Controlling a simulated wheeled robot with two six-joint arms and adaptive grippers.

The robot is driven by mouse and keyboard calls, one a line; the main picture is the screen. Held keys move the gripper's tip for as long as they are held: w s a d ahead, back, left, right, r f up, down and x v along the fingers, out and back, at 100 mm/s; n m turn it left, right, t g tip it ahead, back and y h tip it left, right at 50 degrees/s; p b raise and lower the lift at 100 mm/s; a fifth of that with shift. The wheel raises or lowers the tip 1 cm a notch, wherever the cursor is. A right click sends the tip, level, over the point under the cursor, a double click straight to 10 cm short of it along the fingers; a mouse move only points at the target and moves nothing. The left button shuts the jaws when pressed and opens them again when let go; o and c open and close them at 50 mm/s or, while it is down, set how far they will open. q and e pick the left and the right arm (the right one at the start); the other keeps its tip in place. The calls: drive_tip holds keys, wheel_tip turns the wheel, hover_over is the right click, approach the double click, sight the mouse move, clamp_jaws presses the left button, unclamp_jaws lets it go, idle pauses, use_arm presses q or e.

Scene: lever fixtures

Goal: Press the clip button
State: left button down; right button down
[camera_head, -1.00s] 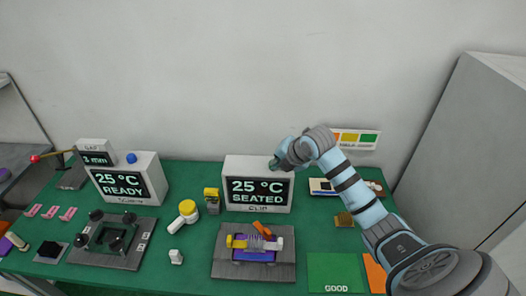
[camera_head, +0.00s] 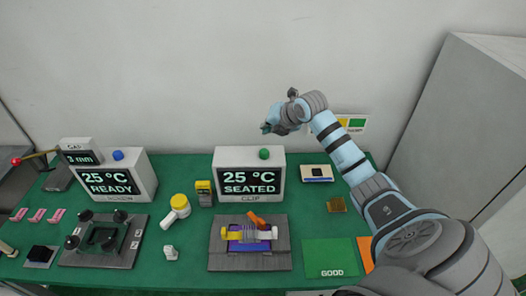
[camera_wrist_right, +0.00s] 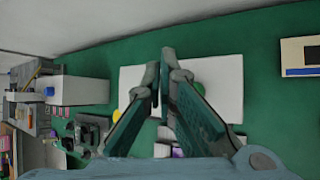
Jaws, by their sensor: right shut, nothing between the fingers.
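The clip box (camera_head: 226,160) is a white block at the back of the green table. Its screen (camera_head: 250,182) reads "25 °C SEATED", with "CLIP" below. The green clip button (camera_head: 264,154) is on its top. My right gripper (camera_head: 268,128) is above the button, with a gap between them, shut and empty. In the right wrist view my right gripper (camera_wrist_right: 160,70) hides part of a white box (camera_wrist_right: 222,80). A fixture (camera_head: 248,259) in front of the box holds a purple block, a yellow-and-white part and an orange lever (camera_head: 257,220). My left gripper is not in view.
A second white box (camera_head: 140,168), reading "25 °C READY" with a blue button (camera_head: 118,155), stands left. A green "GOOD" mat (camera_head: 330,256) lies front right. A grey cabinet stands right.

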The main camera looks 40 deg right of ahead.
drive_tip(key=b, duration=0.3)
hover_over(267, 150)
wheel_tip(267, 150, down, 4)
drive_tip(key=shift+f, duration=0.1)
drive_tip(key=shift+w+f, duration=0.15)
drive_tip(key=shift+f, duration=0.5)
drive_tip(key=shift+r, duration=0.1)
idle(0.5)
drive_tip(key=shift+f, duration=0.45)
